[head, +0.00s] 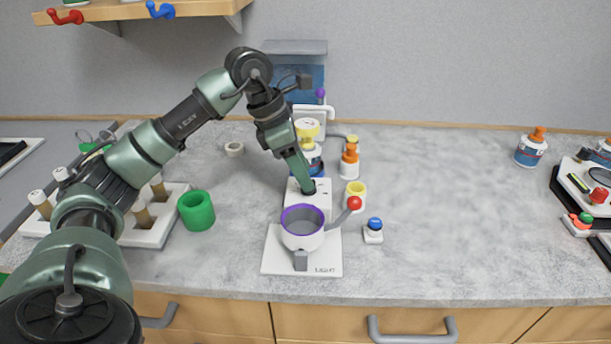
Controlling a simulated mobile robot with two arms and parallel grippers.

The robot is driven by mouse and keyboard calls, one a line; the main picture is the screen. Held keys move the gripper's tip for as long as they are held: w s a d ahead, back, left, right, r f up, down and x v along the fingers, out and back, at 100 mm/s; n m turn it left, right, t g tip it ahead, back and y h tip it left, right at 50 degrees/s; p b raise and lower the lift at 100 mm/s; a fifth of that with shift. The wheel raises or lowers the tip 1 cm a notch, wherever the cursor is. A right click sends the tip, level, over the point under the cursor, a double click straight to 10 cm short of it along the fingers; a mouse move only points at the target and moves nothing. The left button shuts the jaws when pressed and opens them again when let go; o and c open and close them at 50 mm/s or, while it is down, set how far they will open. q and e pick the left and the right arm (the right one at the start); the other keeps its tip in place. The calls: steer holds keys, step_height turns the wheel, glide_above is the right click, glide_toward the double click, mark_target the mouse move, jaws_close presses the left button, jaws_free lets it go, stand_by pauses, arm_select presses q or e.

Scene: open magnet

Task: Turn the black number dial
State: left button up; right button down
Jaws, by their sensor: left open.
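A white device (294,208) stands on the counter behind a cup with a purple rim (302,226). A small dark round part (308,189) on the device's top looks like the black dial; the gripper largely covers it, and no numbers can be read. My left gripper (304,180) points down at this part from above. It is open, but the gap between its fingers is hard to see. I cannot tell whether the fingers touch the dial or sit around it. My right gripper is not in view.
A red-knobbed lever (354,203) sticks out right of the cup. A blue-topped button box (374,231), a yellow cup (354,194) and bottles stand close by. A green cup (197,211) and a vial rack (146,237) are at left.

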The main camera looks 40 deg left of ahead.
arm_select(q)
steer(key=v, duration=0.6)
steer(key=shift+f, duration=0.1)
